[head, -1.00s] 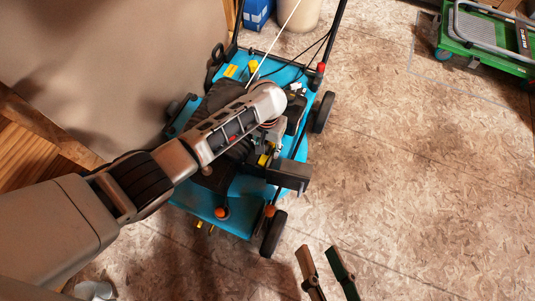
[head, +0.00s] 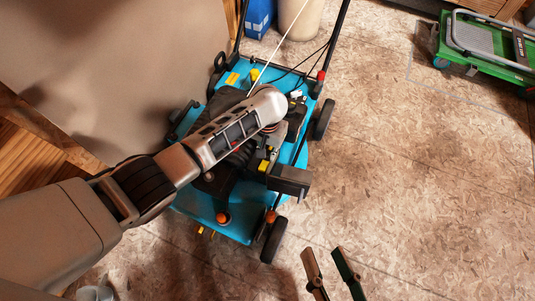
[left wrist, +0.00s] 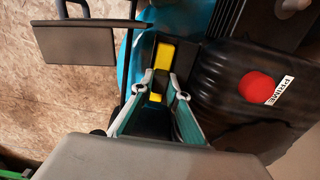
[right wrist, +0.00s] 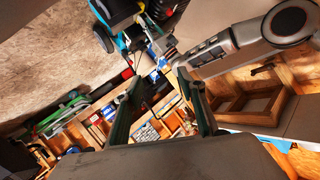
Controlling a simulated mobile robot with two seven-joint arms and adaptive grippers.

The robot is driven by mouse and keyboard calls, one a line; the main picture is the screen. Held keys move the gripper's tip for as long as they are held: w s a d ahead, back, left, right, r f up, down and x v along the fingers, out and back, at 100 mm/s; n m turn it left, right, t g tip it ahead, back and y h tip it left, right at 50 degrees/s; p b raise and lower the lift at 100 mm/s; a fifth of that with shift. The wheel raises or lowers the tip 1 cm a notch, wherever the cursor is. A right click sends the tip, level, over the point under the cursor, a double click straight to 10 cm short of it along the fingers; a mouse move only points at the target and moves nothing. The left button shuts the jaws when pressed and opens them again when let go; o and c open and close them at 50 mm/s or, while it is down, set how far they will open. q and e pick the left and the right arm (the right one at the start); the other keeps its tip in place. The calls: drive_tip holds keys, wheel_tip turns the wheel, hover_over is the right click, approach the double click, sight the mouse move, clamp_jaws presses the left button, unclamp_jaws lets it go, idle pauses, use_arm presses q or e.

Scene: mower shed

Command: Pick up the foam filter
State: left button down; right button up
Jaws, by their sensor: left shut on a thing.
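The foam filter, a yellow block (left wrist: 165,56), sits in a dark recess on the blue mower (head: 186,197). Its yellow also shows in the head view (head: 263,165). My left gripper (left wrist: 164,88) reaches down over the engine and is shut on the filter, with one finger on each side. Its hold is partly hidden in the head view by my arm. The filter still looks to be within the recess; I cannot tell if it is lifted. My right gripper (head: 323,251) is open and empty above the bare floor, and its parted fingers show in the right wrist view (right wrist: 158,82).
A dark flat panel (head: 289,179) stands out beside the recess. A black engine part with a red primer button (left wrist: 257,87) is close to the left gripper. A green cart (head: 481,50) stands at the back right. The floor right of the mower is clear.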

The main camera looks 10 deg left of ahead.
use_arm(q)
drive_tip(key=r+p, duration=0.1)
drive_tip(key=r, duration=0.2)
drive_tip(key=r+p, duration=0.2)
drive_tip(key=r, duration=0.1)
drive_tip(key=w+r+p, duration=0.1)
drive_tip(key=r, duration=0.2)
drive_tip(key=shift+r, duration=0.4)
wheel_tip(320, 180, up, 9)
drive_tip(key=p, duration=0.5)
drive_tip(key=shift+s+p, duration=0.3)
drive_tip(key=shift+s, duration=0.1)
use_arm(e)
drive_tip(key=d+f+n+g+h, duration=0.1)
drive_tip(key=d+n+h, duration=0.1)
drive_tip(key=d+n, duration=0.4)
drive_tip(key=d, duration=0.4)
drive_tip(key=shift+f+g, duration=0.25)
drive_tip(key=shift+g, duration=0.05)
use_arm(q)
drive_tip(key=shift+f, duration=0.15)
use_arm(e)
drive_tip(key=shift+s, duration=0.1)
